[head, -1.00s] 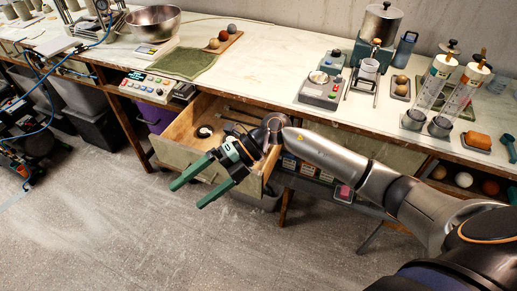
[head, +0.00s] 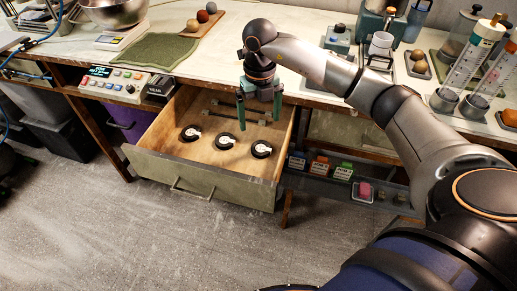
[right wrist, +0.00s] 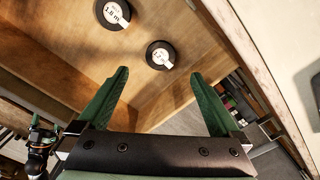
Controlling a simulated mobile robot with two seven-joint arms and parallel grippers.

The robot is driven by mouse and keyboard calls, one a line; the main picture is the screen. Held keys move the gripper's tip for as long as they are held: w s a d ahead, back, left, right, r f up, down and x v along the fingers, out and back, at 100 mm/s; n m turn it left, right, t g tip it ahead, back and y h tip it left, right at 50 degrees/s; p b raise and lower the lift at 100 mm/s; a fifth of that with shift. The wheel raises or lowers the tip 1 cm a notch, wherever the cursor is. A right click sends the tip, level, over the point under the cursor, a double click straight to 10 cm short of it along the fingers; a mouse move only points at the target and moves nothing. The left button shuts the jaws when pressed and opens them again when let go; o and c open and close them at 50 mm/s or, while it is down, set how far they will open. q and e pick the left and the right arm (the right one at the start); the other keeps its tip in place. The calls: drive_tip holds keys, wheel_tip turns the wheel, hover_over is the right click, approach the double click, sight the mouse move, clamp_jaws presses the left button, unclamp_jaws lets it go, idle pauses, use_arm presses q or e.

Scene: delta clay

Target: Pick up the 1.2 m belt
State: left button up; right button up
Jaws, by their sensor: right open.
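Three black coiled belts with white labels lie in a row in the open wooden drawer: a left belt (head: 190,133), a middle belt (head: 225,141) and a right belt (head: 262,149). In the right wrist view two belts show; one label seems to read 1.0 m (right wrist: 113,13), and the other seems to read 1.2 m (right wrist: 159,55). The latter looks to be the right belt of the head view. My right gripper (head: 259,113) is open and empty, pointing down above the drawer's right part. In the wrist view the 1.2 m belt lies between and beyond its fingertips (right wrist: 158,76).
The drawer (head: 205,186) has wooden side walls and a greenish front with a handle. Thin rods (head: 238,110) lie at its back. The worktop edge runs behind it. A rack of small labelled boxes (head: 342,172) hangs to its right. The floor in front is clear.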

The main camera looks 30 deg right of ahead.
sight(260, 146)
wheel_tip(260, 146, down, 10)
drive_tip(key=shift+d, duration=0.1)
idle(0.4)
drive_tip(key=c, duration=1.4)
